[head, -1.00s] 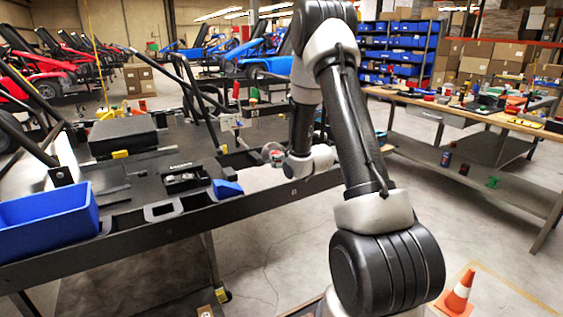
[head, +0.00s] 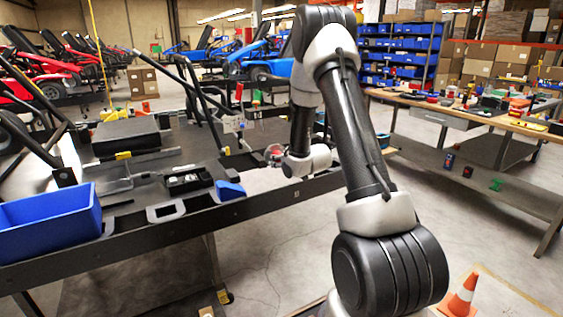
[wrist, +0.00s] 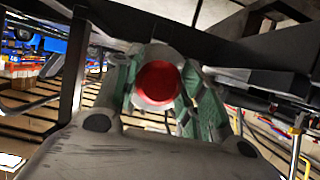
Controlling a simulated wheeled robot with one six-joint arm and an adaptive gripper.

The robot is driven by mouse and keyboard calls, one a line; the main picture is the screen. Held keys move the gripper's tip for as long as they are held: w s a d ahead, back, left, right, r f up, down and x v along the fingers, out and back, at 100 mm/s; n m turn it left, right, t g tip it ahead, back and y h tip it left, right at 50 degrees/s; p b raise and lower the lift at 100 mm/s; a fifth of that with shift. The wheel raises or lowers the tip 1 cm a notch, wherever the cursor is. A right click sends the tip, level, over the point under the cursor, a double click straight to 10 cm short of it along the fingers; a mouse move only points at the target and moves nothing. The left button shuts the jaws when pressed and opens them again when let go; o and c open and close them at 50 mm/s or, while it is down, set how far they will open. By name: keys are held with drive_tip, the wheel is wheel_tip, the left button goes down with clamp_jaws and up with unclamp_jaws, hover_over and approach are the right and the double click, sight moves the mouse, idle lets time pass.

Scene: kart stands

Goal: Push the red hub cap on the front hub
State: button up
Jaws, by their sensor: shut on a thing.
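The red hub cap (wrist: 157,83) sits between the two greenish fingers of my gripper (wrist: 158,88) in the wrist view. The fingers are shut on it, one on each side. A pale round rim shows around the red face. In the head view my gripper (head: 277,152) is small, at the right edge of the black kart stand (head: 150,222), with a trace of red at its tip. The front hub cannot be told apart behind the cap, so I cannot tell whether the cap touches it.
A blue bin (head: 48,222), a black tray (head: 187,180) and a blue block (head: 229,190) lie on the stand. Dark frame bars (wrist: 75,65) pass close to my gripper. A workbench (head: 470,112) stands at the right, and an orange cone (head: 463,296) is on the floor.

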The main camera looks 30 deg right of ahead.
drive_tip(key=shift+w, duration=0.2)
drive_tip(key=o, duration=0.9)
drive_tip(key=shift+o, duration=0.2)
drive_tip(key=shift+s, duration=0.1)
